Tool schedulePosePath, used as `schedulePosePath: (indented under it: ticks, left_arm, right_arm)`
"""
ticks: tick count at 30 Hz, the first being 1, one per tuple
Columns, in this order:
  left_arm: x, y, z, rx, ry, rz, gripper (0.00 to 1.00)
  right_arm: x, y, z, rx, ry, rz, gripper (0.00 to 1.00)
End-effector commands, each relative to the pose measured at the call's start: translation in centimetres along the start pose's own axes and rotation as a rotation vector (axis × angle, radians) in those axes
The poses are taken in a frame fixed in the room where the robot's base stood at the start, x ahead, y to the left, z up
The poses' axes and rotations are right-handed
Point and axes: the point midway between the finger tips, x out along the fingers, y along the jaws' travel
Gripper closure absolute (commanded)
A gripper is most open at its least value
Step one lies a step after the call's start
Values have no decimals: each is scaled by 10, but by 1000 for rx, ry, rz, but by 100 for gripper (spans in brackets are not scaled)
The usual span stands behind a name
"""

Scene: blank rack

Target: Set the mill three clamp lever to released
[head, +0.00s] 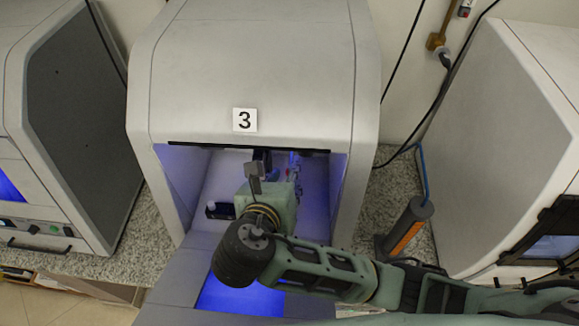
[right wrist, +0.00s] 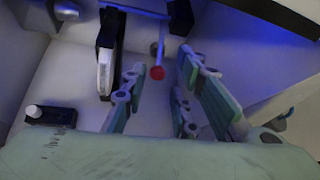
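Mill three (head: 250,75), a grey-white machine with a "3" label (head: 244,120), stands in the middle of the head view with its blue-lit chamber open. My right arm reaches in from the right, with the gripper inside the chamber. In the right wrist view, the clamp lever is a thin pale rod with a red ball tip (right wrist: 157,72). My right gripper (right wrist: 161,67) is open, with one finger on each side of the red tip and gaps visible on both sides. In the head view the arm largely hides the lever. My left gripper is not in view.
A black and white upright holder (right wrist: 106,62) stands left of the fingers. A small black block with a white knob (head: 219,210) sits on the chamber floor. Other machines flank the mill on the left (head: 70,120) and right (head: 510,150). A grey-orange cylinder (head: 408,228) stands on the counter.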

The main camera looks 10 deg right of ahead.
Motion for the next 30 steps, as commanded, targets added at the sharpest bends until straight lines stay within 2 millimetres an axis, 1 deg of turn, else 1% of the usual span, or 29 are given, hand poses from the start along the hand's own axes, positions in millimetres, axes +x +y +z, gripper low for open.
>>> schedulePosePath:
  ticks: [1,4,6,10,15,24,26,29,30]
  left_arm:
    - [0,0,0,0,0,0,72]
    - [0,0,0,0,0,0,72]
    - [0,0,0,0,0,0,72]
    - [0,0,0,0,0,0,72]
    - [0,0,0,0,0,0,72]
    - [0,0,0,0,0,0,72]
    - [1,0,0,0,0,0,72]
    - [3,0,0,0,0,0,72]
    - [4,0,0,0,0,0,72]
  right_arm:
    - [-12,2,-1,3,3,6,74]
    - [-33,1,-1,4,5,5,74]
    - [-42,1,-2,3,6,5,74]
    - [-55,0,-1,2,3,3,74]
    - [-60,0,0,1,2,-1,74]
    - [-60,0,0,12,1,0,74]
    - [-59,0,-1,47,1,4,74]
    - [-57,3,-2,186,3,20,74]
    - [-56,4,-2,268,5,27,74]
